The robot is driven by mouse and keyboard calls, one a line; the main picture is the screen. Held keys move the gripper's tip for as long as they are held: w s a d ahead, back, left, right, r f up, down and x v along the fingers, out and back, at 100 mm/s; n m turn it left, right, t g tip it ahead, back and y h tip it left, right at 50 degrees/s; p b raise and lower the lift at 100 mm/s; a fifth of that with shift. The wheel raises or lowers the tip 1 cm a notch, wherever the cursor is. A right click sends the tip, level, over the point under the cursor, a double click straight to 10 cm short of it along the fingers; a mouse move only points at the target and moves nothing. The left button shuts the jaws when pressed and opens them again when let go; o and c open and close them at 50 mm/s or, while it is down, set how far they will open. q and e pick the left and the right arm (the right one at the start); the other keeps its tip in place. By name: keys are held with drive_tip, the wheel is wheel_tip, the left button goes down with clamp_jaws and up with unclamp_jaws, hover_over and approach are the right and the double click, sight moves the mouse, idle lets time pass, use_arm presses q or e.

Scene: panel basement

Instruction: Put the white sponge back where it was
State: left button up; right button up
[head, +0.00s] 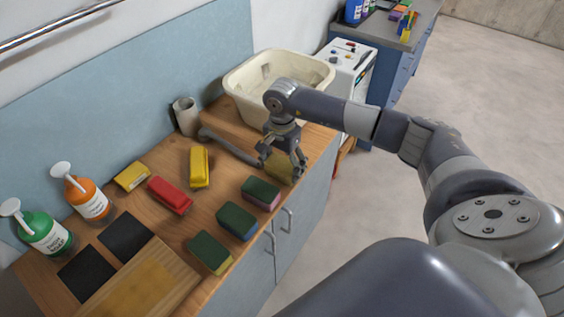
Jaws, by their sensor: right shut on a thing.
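My right gripper (284,170) reaches in from the right and points down over the right edge of the wooden counter. Its fingers are shut on a yellowish block (281,165), mostly hidden behind them. I cannot tell whether this block is the white sponge, and no plainly white sponge shows elsewhere. Along the counter's front edge lie a green and pink sponge (261,194), a green and blue sponge (237,221) and a green and yellow sponge (210,252). The held block is just beyond the pink one, roughly in line with the row. My left gripper is out of view.
Brushes or blocks in red (169,195) and yellow (199,167) lie behind the row. A curved grey bar (230,147) lies beside my gripper. A cream basin (245,84) stands behind it. Two pump bottles, green (45,234) and orange (88,199), stand at left.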

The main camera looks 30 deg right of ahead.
sight(282, 164)
drive_tip(key=shift+f, duration=0.15)
drive_tip(key=o, duration=0.9)
drive_tip(key=shift+o, duration=0.2)
drive_tip(key=shift+r, duration=0.3)
drive_tip(key=shift+w+r+b, duration=0.15)
drive_tip(key=shift+r+b, duration=0.2)
drive_tip(key=shift+r, duration=0.05)
wheel_tip(282, 164, up, 11)
drive_tip(key=b, duration=0.3)
